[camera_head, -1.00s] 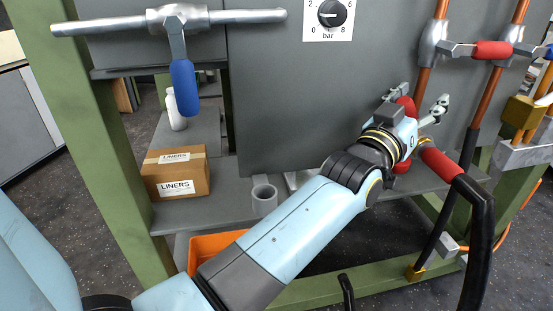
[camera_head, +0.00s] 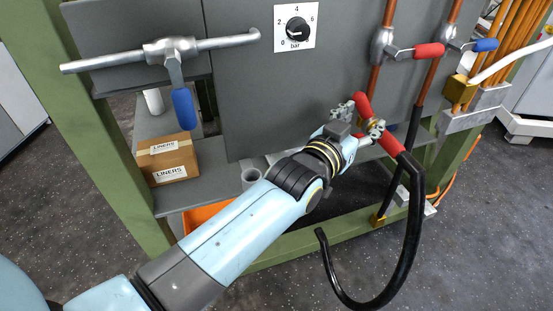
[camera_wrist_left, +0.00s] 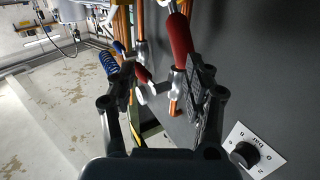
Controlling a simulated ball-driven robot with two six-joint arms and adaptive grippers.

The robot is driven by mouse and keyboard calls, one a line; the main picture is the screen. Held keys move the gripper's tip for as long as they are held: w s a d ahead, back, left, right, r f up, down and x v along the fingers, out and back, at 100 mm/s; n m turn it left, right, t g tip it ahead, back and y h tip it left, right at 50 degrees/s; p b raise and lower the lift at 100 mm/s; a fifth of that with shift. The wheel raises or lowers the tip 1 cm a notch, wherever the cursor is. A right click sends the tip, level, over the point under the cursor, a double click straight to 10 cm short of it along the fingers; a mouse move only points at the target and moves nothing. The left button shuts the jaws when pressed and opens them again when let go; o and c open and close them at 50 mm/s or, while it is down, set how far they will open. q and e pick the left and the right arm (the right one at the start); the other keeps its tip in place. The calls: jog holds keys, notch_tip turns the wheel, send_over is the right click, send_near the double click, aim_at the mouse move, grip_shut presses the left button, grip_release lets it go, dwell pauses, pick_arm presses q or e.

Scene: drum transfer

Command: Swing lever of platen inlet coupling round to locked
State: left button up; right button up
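The platen inlet coupling is partly hidden by my left gripper (camera_head: 364,121) in the head view. A red lever handle (camera_head: 362,105) sticks up by the fingers, and a red grip (camera_head: 391,143) at the end of a black hose (camera_head: 414,215) lies just beyond them. In the wrist view my left gripper (camera_wrist_left: 162,85) is open, its two black fingers well apart. A red handle (camera_wrist_left: 180,38) shows in the gap, close to the right finger. I cannot tell whether they touch. My right gripper is in neither view.
A grey panel with a dial (camera_head: 297,29) stands behind. Copper pipes to the right carry a red valve lever (camera_head: 430,50) and a blue one (camera_head: 485,45). A T-bar with a blue handle (camera_head: 184,108) and a liners box (camera_head: 168,158) are at left. The right floor is clear.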

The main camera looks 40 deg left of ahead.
pick_arm(q)
jog(key=s+a+f+g+b, duration=0.1)
jog(key=s+f+g, duration=0.2)
jog(key=f, duration=0.9)
jog(key=s+a+f+g+b, duration=0.1)
jog(key=s+f+g, duration=0.2)
jog(key=s+f, duration=0.7)
jog(key=s+a+f+g+b, duration=0.2)
jog(key=s+f, duration=0.4)
jog(key=f, duration=0.8)
jog(key=shift+s+f+m+g, duration=0.25)
jog(key=shift+s+m+g, duration=0.05)
jog(key=shift+s+g, duration=0.1)
